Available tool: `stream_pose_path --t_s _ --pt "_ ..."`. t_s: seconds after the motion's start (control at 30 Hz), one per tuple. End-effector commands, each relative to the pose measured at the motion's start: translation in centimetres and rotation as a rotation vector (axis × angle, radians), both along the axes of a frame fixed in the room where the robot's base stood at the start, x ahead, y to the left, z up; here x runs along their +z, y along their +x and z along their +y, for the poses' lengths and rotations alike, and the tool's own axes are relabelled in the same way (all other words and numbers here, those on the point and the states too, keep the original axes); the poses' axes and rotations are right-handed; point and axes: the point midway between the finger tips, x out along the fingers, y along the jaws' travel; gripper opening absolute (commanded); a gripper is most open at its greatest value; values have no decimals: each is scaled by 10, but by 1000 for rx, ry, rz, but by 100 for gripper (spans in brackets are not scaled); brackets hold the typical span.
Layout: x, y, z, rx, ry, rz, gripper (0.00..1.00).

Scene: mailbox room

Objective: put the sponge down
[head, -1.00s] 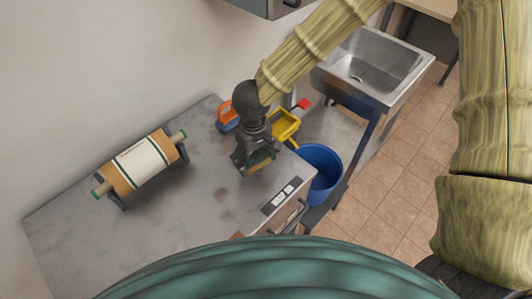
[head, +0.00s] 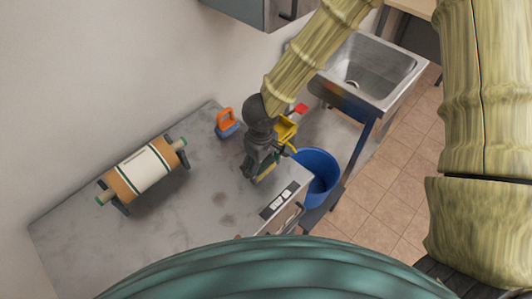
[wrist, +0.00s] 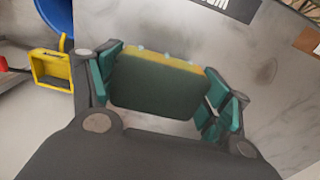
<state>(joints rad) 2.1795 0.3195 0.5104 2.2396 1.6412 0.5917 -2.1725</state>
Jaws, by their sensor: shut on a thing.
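My gripper (head: 260,172) is over the right part of the grey countertop (head: 190,225), near its right edge. It is shut on the sponge (wrist: 158,85), which has a dark green face and a yellow edge. In the wrist view the sponge sits between the two green finger pads. In the head view only a small part of the sponge (head: 268,170) shows, the rest hidden by my gripper. I cannot tell whether it touches the countertop.
An orange and blue brush (head: 227,124) stands behind my gripper. A yellow dustpan-like item (head: 287,128) and a blue bucket (head: 317,172) are to the right. A paper roll on a stand (head: 143,172) is at left. A steel sink (head: 368,70) is at back right. The countertop's middle is clear.

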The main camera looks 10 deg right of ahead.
Motion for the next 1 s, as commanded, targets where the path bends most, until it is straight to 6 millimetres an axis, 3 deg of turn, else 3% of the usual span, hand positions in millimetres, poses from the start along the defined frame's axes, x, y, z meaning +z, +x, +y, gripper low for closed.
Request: stream_pose_path --t_s 0.2,0.4,0.57,0.83,1.0 --pt "-1 38 -17 -3 -1 -1 39" --pt "-5 56 -24 -1 0 0 39" --pt "-11 57 -25 1 -2 1 39" --pt "-38 57 -25 1 -1 0 39" --pt "-41 57 -24 1 0 0 39"
